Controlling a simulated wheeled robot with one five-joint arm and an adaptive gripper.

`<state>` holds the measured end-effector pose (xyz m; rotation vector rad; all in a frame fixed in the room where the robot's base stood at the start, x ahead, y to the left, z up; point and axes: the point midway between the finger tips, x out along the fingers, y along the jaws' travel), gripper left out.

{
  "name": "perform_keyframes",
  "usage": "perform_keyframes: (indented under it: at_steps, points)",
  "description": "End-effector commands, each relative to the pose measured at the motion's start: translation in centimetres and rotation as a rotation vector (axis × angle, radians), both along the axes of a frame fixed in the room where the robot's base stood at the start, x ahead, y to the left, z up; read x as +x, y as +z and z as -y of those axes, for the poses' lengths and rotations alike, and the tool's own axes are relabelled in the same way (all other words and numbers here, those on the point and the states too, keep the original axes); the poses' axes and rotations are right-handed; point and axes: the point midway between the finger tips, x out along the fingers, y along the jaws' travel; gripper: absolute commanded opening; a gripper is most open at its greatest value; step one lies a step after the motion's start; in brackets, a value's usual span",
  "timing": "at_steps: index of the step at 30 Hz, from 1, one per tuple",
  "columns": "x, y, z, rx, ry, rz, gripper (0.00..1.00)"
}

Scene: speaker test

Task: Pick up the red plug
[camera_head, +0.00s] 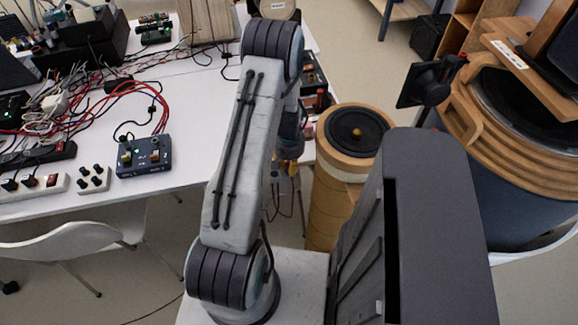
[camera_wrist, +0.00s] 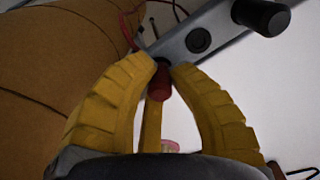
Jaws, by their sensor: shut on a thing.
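The plug sits between the fingertips, right against a grey panel (camera_wrist: 215,30) with black knobs. I cannot tell whether the plug is still seated in the panel or free of it. In the head view my arm hides most of the gripper. Only a bit of yellow (camera_head: 290,167) shows below the arm, by the table's right edge, and the held plug cannot be made out there.
A wooden cylindrical speaker (camera_head: 335,190) stands close to the right of my arm, and a larger round one (camera_head: 500,125) is further right. The white table (camera_head: 190,100) bears a blue-grey box (camera_head: 143,157), power strips and tangled red cables (camera_head: 150,100). A white chair (camera_head: 60,240) is at left.

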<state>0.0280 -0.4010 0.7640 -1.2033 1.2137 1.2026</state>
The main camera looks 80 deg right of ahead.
Motion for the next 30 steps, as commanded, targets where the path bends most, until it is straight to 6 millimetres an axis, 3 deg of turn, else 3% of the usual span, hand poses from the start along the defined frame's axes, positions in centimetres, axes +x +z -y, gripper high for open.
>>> perform_keyframes:
  at_steps: [7, 21, 30]
  points:
    - [0.0, 0.9, 0.1, -0.002, 0.0, 0.0, 0.0]
    - [0.0, 7.8, 0.0, -0.003, 0.0, 0.0, 0.0]
    - [0.0, 9.9, 0.0, 0.0, 0.0, 0.0, 0.0]
